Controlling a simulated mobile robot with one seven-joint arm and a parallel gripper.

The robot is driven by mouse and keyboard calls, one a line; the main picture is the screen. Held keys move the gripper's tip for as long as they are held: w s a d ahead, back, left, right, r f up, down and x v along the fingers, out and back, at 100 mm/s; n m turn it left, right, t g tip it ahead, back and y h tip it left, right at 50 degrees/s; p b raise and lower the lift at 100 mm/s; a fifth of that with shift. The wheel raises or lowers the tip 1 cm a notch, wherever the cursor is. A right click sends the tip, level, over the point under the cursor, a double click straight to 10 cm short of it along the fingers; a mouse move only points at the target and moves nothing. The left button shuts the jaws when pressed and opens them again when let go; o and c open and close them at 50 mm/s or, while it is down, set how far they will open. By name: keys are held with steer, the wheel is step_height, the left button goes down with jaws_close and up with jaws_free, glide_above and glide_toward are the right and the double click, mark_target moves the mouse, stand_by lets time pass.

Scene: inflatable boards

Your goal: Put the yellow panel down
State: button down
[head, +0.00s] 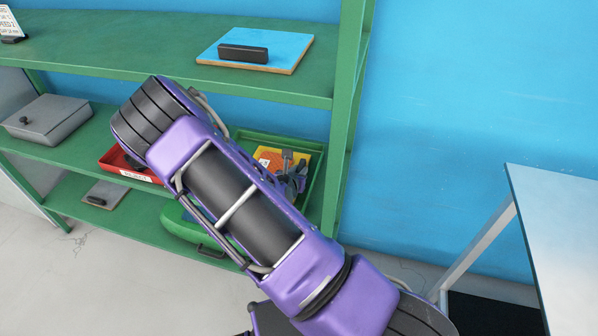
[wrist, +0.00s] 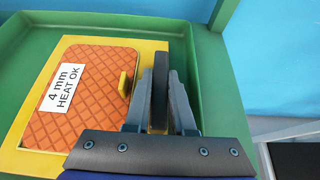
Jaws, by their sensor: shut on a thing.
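The yellow panel (wrist: 35,158) is a flat board with an upright black handle (wrist: 160,85). It shows within the green tray (wrist: 215,75) in the wrist view; I cannot tell whether it touches the tray floor. An orange ribbed plate (wrist: 85,105) with a yellow tab and a "4 mm HEAT OK" label lies over its left part. My gripper (wrist: 161,100) is shut on the black handle, one finger on each side. In the head view the gripper (head: 289,168) and yellow panel (head: 295,154) are small and partly hidden by my arm.
The green tray (head: 318,170) stands on the middle shelf, near a green upright (head: 346,130). A red bin (head: 118,163) and a grey box (head: 46,120) are to the left. A blue panel (head: 270,46) lies on the shelf above. A white table (head: 560,220) is at right.

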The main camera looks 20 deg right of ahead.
steer(key=c, duration=0.8)
jaws_free()
steer(key=shift+o, duration=0.2)
steer(key=shift+s+a+r, duration=0.1)
steer(key=shift+a+r, duration=0.05)
steer(key=shift+r, duration=0.05)
steer(key=p+v, duration=0.2)
steer(key=v, duration=0.9)
steer(key=shift+s+a+r, duration=0.1)
steer(key=shift+s, duration=0.15)
